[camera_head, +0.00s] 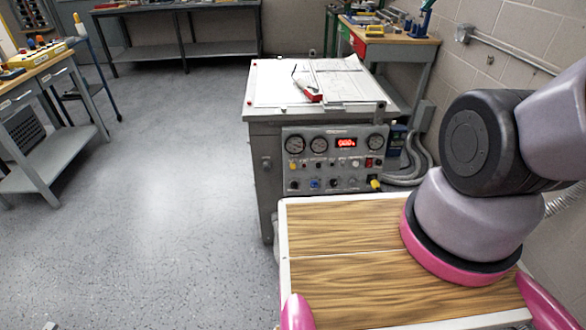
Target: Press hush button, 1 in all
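A grey test bench carries a front control panel (336,178) with round dial gauges, a lit red number display (346,143) and rows of small knobs and buttons. A blue knob (314,183) sits low on the panel, a white button (355,162) is right of its middle, and a yellow part (375,184) sticks out at the lower right. The labels are too small to read, so I cannot tell which control is the hush button. My arm rises at the right and leaves the picture at the right edge. My gripper is not in view.
A red and grey handheld device (308,90) and paper sheets (341,75) lie on the bench's white top (268,90). Grey hoses (413,160) run beside the bench at the right. Workbenches stand at the left and back. The floor (170,170) left of the bench is clear.

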